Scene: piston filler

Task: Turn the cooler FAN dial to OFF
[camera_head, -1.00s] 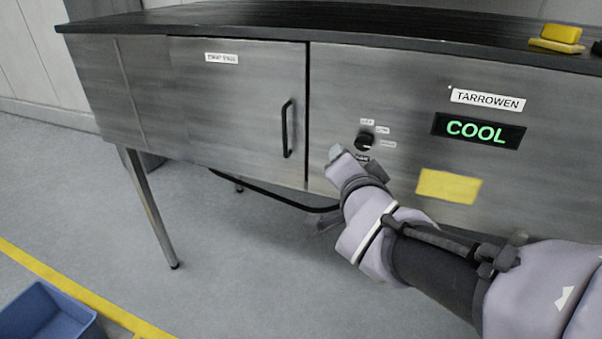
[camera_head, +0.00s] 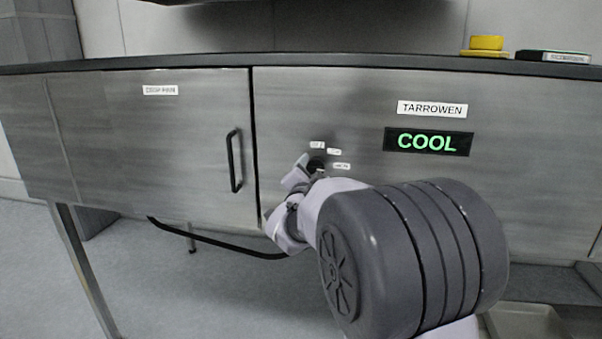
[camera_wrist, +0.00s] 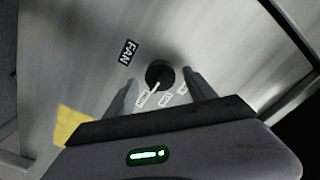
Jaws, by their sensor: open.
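The black round FAN dial (camera_head: 316,164) is on the steel cooler front, with small white labels around its upper and right side. In the wrist view the dial (camera_wrist: 160,74) sits between the two fingertips of my gripper (camera_wrist: 161,79), which is open. I cannot tell whether either finger touches it. A light pointer mark on the dial points toward the lower-left white label; the small label words are hard to read. The black FAN label (camera_wrist: 128,52) is beside the dial. In the head view my gripper (camera_head: 303,173) is at the dial and partly covers it.
A green COOL display (camera_head: 428,142) and a TARROWEN plate (camera_head: 432,108) are right of the dial. A door with a black handle (camera_head: 234,161) is to its left. A yellow note (camera_wrist: 72,130) is on the panel. A yellow object (camera_head: 486,43) stands on the dark countertop.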

